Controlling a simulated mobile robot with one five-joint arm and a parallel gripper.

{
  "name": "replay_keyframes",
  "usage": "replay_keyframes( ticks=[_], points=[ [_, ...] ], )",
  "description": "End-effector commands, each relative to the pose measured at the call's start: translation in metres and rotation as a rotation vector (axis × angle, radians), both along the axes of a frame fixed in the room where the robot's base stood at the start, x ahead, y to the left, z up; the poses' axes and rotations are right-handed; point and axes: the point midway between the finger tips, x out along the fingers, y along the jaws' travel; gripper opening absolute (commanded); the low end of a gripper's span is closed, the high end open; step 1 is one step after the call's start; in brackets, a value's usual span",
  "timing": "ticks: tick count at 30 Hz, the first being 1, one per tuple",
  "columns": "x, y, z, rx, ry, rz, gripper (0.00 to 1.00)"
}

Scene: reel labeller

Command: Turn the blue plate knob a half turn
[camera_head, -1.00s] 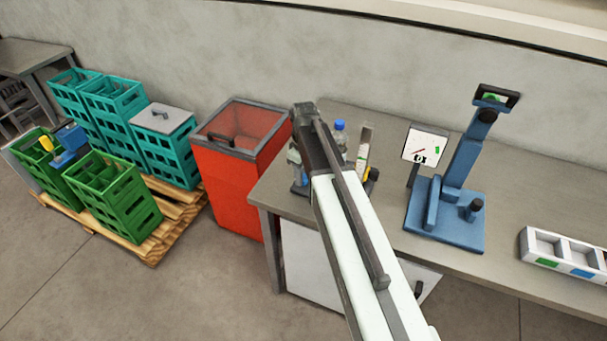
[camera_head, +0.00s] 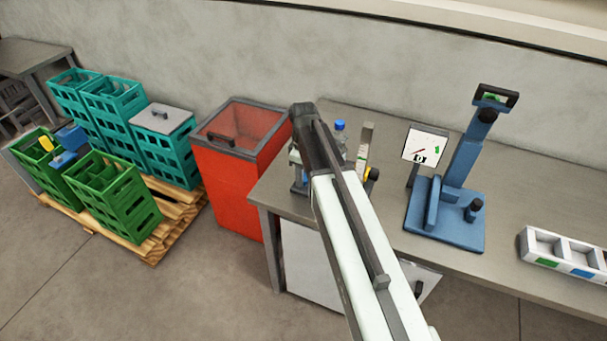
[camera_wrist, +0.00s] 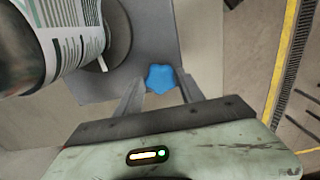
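The blue plate knob (camera_wrist: 161,78) is a small lobed, star-like knob, seen in the wrist view in front of a grey plate. My gripper (camera_wrist: 161,85) has its two grey fingers on either side of the knob, with the tips very close to its sides. I cannot tell whether they touch it. In the head view my arm reaches over the left end of the bench and hides the knob and fingers. A reel of printed labels (camera_wrist: 72,40) fills the upper left of the wrist view, beside a dark round part.
The grey bench (camera_head: 375,205) also carries a blue stand (camera_head: 447,225), a small dial board (camera_head: 425,145), a blue-capped bottle (camera_head: 340,138) and a white sectioned tray (camera_head: 560,250). A red bin (camera_head: 228,185) stands left of the bench. Green crates (camera_head: 115,205) sit on a pallet farther left.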

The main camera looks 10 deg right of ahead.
Motion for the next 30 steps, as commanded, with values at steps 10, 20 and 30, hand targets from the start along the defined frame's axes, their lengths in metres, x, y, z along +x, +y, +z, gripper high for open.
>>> replay_keyframes(
  ticks=[10,20,30],
  points=[
    [0.0,0.0,0.0,0.0,0.001,0.0,0.62],
    [0.0,0.0,0.039,0.0,0.001,0.0,0.62],
    [0.0,0.001,0.081,0.0,0.001,0.0,0.62]
  ],
)
